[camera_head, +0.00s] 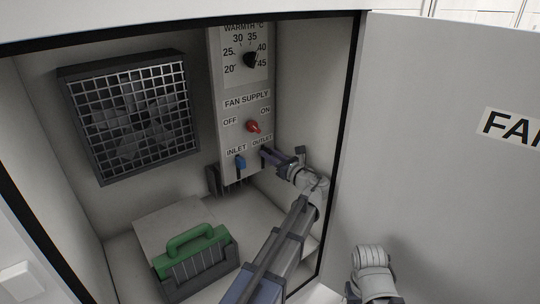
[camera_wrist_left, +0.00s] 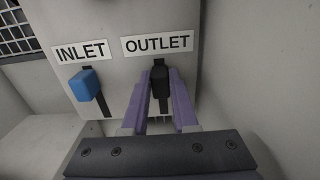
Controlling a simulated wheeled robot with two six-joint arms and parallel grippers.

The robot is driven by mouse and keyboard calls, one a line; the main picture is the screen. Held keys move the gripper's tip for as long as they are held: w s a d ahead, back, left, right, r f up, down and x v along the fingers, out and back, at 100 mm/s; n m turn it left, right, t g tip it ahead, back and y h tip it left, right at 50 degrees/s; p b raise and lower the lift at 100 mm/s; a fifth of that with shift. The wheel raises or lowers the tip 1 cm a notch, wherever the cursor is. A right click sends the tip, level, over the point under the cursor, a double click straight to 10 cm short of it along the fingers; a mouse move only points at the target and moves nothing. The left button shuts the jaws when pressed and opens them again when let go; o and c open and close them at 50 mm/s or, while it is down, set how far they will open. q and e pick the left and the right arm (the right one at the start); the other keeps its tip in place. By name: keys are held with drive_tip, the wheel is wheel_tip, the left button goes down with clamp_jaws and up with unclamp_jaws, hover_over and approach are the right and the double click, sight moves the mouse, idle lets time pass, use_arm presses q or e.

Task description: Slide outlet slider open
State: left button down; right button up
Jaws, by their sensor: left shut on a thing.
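The outlet slider (camera_wrist_left: 159,88) is a black knob just under the OUTLET label (camera_wrist_left: 157,43) on the grey control panel. In the left wrist view it sits between the two purple fingers of my left gripper (camera_wrist_left: 161,98), which is shut on it. In the head view my left gripper (camera_head: 272,157) reaches the panel from the right and covers the slider. My right gripper does not show.
The blue inlet slider (camera_wrist_left: 84,84) is to the left, with its dark slot running down. Above are a red fan switch (camera_head: 253,126) and a black warmth dial (camera_head: 250,59). A fan (camera_head: 133,113) is on the back wall; a green-handled block (camera_head: 196,243) stands below. An open door (camera_head: 450,150) is right.

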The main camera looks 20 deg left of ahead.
use_arm(q)
drive_tip(key=shift+r, duration=0.5)
drive_tip(key=shift+w+f, duration=0.1)
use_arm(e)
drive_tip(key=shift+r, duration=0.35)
use_arm(q)
drive_tip(key=c, duration=0.7)
unclamp_jaws()
drive_tip(key=shift+d, duration=0.1)
drive_tip(key=v, duration=0.7)
drive_tip(key=shift+s+d, duration=0.25)
drive_tip(key=shift+s, duration=0.05)
